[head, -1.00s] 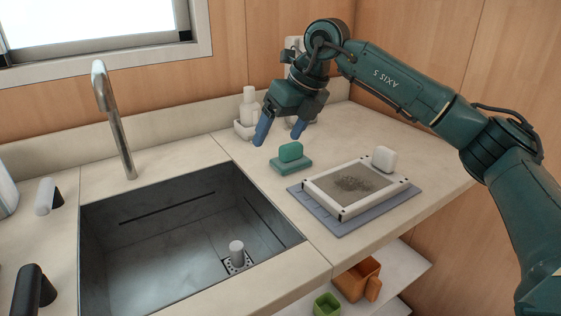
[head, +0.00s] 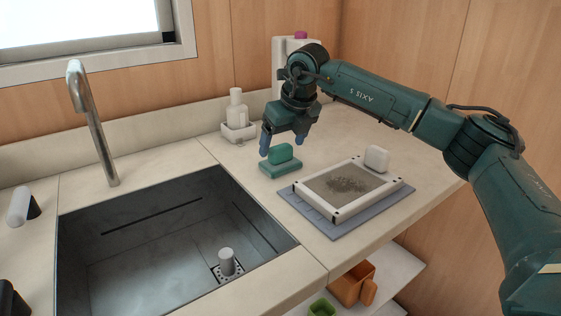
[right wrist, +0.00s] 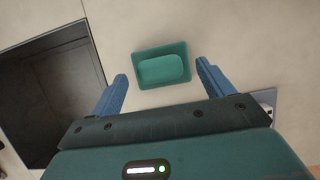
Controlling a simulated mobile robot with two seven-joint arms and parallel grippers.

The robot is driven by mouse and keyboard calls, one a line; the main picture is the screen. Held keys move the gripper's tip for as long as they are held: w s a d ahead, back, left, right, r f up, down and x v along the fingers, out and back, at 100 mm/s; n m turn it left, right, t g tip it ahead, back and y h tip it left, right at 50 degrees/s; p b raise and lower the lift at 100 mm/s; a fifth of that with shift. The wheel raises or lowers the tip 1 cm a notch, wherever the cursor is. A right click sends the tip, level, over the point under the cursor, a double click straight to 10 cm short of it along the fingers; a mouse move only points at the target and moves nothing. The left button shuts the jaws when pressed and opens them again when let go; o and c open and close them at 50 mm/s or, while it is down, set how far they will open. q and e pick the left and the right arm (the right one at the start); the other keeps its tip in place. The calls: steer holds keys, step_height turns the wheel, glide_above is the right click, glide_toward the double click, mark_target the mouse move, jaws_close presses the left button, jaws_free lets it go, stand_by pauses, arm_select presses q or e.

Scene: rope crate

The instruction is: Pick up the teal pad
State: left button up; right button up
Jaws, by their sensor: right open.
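The teal pad (head: 280,153) stands in a shallow teal holder (head: 280,168) on the counter, right of the sink. In the right wrist view the pad (right wrist: 161,70) shows from above inside the rim of the holder (right wrist: 139,55). My right gripper (head: 281,144) is open and empty, with its blue fingertips just above and to either side of the pad. In the right wrist view its fingers (right wrist: 161,72) lie left and right of the holder, apart from it. My left gripper is not in view.
A white-framed screen (head: 345,212) lies on a grey-blue mat (head: 311,213), with a white block (head: 377,157) at its back corner. The sink (head: 160,240) opens to the left, behind it a tap (head: 91,125). White bottles (head: 237,107) stand at the back wall.

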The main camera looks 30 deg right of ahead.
mark_target(281, 145)
steer(key=shift+x, duration=1.5)
steer(key=shift+c, duration=0.3)
steer(key=shift+r, duration=0.1)
steer(key=c, duration=1)
step_height(281, 145, up, 10)
steer(key=shift+p, duration=0.55)
steer(key=o, duration=0.4)
steer(key=c, duration=0.3)
